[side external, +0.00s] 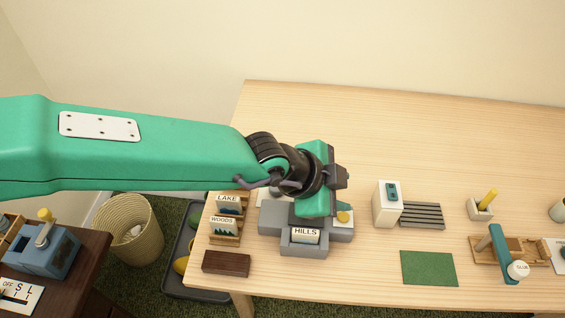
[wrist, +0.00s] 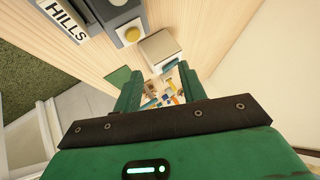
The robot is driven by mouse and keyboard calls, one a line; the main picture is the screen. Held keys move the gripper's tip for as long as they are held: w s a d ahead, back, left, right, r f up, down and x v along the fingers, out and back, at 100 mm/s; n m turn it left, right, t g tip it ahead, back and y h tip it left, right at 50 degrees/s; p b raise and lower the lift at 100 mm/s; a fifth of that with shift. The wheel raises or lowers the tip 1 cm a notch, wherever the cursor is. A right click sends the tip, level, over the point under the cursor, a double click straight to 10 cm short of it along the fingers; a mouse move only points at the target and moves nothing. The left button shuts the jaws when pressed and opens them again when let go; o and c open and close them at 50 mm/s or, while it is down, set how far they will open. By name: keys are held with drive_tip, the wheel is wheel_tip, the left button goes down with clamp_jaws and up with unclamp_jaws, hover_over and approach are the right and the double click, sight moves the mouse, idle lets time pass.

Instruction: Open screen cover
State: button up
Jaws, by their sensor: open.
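A grey stepped device (side external: 290,218) stands on the table with a card reading HILLS (side external: 305,235) at its front and a yellow button (side external: 343,216) at its right. In the wrist view the HILLS card (wrist: 66,20) and yellow button (wrist: 133,34) show at upper left. My gripper (side external: 342,185) is above the device's right rear and hides part of it. In the wrist view my gripper (wrist: 160,88) is open, with nothing held between its fingers. I cannot make out which part is the screen cover.
LAKE (side external: 228,202) and WOODS (side external: 223,226) cards stand in a wooden rack left of the device. A white box (side external: 385,206) and grey slatted rack (side external: 422,215) stand to the right. A green mat (side external: 429,268) lies in front. The table's back is clear.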

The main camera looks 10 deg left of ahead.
drive_tip(key=s+a+r+n+g+y, duration=0.1)
drive_tip(key=s+a+n+g+y, duration=0.1)
drive_tip(key=a+n, duration=0.6)
drive_tip(key=shift+r+n+y, duration=0.25)
drive_tip(key=shift+n+y, duration=0.45)
drive_tip(key=shift+x, duration=3.9)
drive_tip(key=shift+w+a, duration=0.1)
drive_tip(key=shift+w, duration=0.1)
clamp_jaws()
